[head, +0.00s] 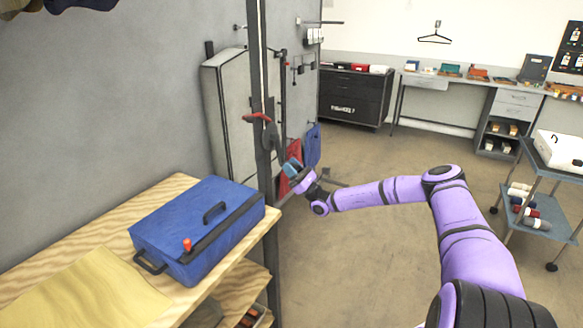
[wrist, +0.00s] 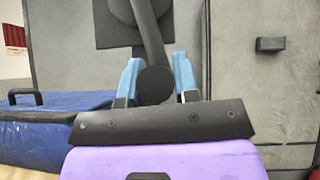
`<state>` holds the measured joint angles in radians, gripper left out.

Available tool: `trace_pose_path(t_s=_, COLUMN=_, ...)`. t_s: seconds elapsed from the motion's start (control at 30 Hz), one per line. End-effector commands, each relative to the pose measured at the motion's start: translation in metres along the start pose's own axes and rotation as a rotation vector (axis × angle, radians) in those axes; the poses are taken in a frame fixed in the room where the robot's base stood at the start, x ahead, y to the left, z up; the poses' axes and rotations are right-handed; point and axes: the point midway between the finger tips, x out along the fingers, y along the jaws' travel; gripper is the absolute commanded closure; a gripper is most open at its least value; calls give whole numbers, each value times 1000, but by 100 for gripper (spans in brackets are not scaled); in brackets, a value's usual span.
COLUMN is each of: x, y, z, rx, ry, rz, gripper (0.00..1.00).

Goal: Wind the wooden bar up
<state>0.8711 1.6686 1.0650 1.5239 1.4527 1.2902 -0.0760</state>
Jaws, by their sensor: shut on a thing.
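My gripper (head: 291,168) is at the dark upright post (head: 258,60), beside the blue case. In the wrist view its two blue fingers (wrist: 157,72) are shut on the dark round grip of a crank handle (wrist: 155,86), one finger on each side. The crank's dark arm (wrist: 150,42) runs up from the grip to a round hub on a square dark plate (wrist: 103,28). In the head view the crank (head: 271,139) shows small on the post, below a red piece (head: 257,117). I cannot make out the wooden bar in either view.
A blue case (head: 190,240) lies on a wooden workbench (head: 75,260) left of the post. A grey cabinet (head: 228,110) stands behind the post. Red and blue cloths (head: 312,147) hang close beyond my gripper. A wheeled cart (head: 560,155) stands at right. The middle floor is clear.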

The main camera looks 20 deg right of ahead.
Motion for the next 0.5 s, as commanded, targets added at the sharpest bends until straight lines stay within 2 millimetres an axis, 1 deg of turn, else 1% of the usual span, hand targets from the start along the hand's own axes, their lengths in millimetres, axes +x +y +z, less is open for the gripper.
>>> trace_pose_path(t_s=0.07, x=2, y=2, z=0, rx=3, ry=-1, rz=4, gripper=100)
trace_pose_path(t_s=0.1, x=2, y=2, z=0, rx=3, ry=-1, rz=4, gripper=64)
trace_pose_path(t_s=0.17, x=2, y=2, z=0, rx=2, ry=-1, rz=4, gripper=51)
trace_pose_path(t_s=0.2, x=1, y=2, z=0, rx=2, ry=-1, rz=4, gripper=46)
trace_pose_path(t_s=0.5, x=-1, y=0, z=0, rx=0, ry=0, rz=2, gripper=46)
